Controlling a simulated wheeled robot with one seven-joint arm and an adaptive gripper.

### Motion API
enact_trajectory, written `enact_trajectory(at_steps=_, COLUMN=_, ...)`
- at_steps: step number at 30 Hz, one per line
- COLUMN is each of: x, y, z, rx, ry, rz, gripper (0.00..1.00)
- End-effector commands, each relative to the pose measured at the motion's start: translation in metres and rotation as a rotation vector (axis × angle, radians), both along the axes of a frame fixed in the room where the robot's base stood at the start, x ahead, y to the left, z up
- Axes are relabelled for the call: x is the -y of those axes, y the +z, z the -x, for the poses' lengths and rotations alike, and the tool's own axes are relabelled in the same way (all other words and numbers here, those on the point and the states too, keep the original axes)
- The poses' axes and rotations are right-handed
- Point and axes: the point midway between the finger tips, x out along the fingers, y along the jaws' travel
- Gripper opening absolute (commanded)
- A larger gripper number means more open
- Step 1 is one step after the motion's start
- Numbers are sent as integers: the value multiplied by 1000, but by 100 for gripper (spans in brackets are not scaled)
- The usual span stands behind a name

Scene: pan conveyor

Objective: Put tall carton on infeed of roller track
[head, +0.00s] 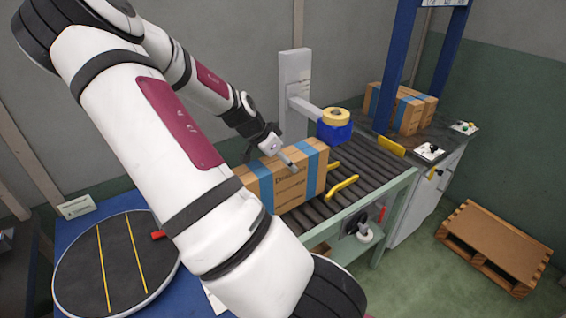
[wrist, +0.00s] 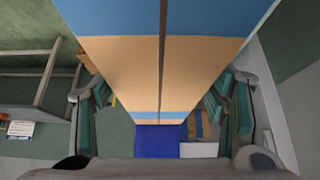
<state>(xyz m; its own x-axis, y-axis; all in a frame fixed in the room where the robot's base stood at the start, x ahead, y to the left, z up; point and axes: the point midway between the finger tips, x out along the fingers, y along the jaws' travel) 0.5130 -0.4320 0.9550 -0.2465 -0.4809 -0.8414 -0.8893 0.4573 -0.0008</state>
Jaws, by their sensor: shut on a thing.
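The tall carton (head: 290,185) is brown cardboard with blue bands. In the head view it is at the near left end of the roller track (head: 372,165), and my arm hides its left part. I cannot tell whether its underside rests on the rollers. My gripper (head: 284,156) is at the carton's top. In the wrist view the carton (wrist: 160,70) fills the middle, between the two fingers of my gripper (wrist: 162,112), which is shut on it. The infeed end of the track is largely hidden behind the carton and my arm.
A black turntable (head: 85,265) with yellow lines lies at the left. Yellow guides (head: 342,186) edge the track. A post with a blue tape head (head: 335,130) stands behind it. More cartons (head: 405,112) stand at the far end. A wooden pallet (head: 495,245) is on the floor.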

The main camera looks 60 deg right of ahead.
Motion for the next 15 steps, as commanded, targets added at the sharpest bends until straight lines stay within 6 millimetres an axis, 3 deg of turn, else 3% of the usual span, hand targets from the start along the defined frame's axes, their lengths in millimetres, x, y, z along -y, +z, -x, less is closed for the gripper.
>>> enact_trajectory(at_steps=3, x=1, y=-9, z=1, rx=0, ry=-1, rz=2, gripper=5)
enact_trajectory(at_steps=14, x=1, y=-12, z=0, rx=0, ry=0, rz=2, gripper=5)
enact_trajectory(at_steps=15, x=0, y=-12, z=0, rx=0, ry=0, rz=1, gripper=73)
